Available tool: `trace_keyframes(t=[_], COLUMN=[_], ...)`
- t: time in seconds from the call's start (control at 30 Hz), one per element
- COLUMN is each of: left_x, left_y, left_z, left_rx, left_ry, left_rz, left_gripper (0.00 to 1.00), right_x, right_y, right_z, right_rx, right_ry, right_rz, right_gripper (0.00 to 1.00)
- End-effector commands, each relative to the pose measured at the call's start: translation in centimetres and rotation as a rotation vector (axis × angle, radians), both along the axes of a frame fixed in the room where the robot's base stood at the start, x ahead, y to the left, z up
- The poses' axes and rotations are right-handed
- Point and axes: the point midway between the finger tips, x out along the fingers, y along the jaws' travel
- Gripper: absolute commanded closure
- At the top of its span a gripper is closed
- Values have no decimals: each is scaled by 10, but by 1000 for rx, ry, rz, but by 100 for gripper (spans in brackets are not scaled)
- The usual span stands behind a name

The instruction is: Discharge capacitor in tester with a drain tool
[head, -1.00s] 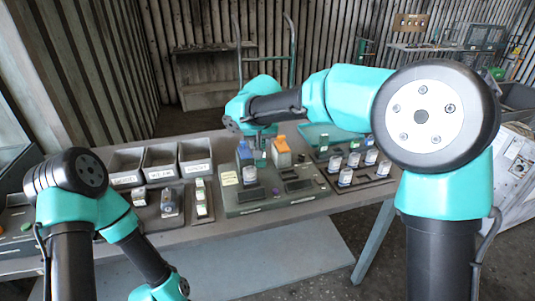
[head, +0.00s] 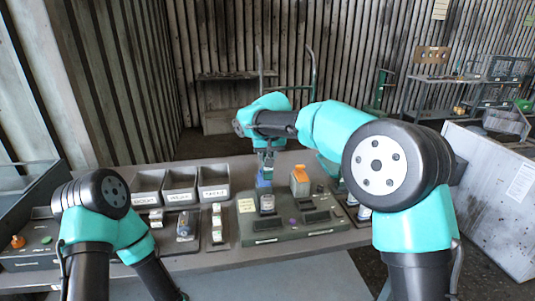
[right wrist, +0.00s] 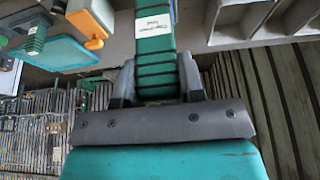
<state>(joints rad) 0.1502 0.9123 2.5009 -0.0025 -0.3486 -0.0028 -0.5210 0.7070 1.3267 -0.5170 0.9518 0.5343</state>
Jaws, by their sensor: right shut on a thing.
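The tester (head: 285,232) is a dark green box on the bench in the head view. A small silvery capacitor (head: 267,204) stands upright in its left part, with a blue block (head: 263,181) just behind it and an orange block (head: 300,180) to the right. My right gripper (head: 268,157) is above the blue block. In the right wrist view it is shut on the green ribbed handle of the drain tool (right wrist: 156,58), which bears a white label. The tool's tip is hidden, so contact with the capacitor cannot be told. My left gripper is outside the frame.
Three grey labelled bins (head: 181,186) stand at the back left of the bench. Trays with small parts (head: 184,228) lie left of the tester. More capacitors (head: 363,212) stand to its right, partly behind my right arm. A teal tray (right wrist: 82,55) shows in the right wrist view.

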Motion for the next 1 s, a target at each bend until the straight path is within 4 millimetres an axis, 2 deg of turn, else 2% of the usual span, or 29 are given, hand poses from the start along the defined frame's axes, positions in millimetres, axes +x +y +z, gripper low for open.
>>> trace_keyframes(t=[0.6, 1.0], left_x=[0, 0], left_y=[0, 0], left_z=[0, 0], left_rx=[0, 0], left_ry=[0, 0], left_rz=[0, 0], left_gripper=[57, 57], right_x=[0, 0], right_y=[0, 0], right_z=[-48, -56], right_rx=[-1, 0], right_ry=[1, 0], right_rz=[1, 0], right_gripper=[80, 80])
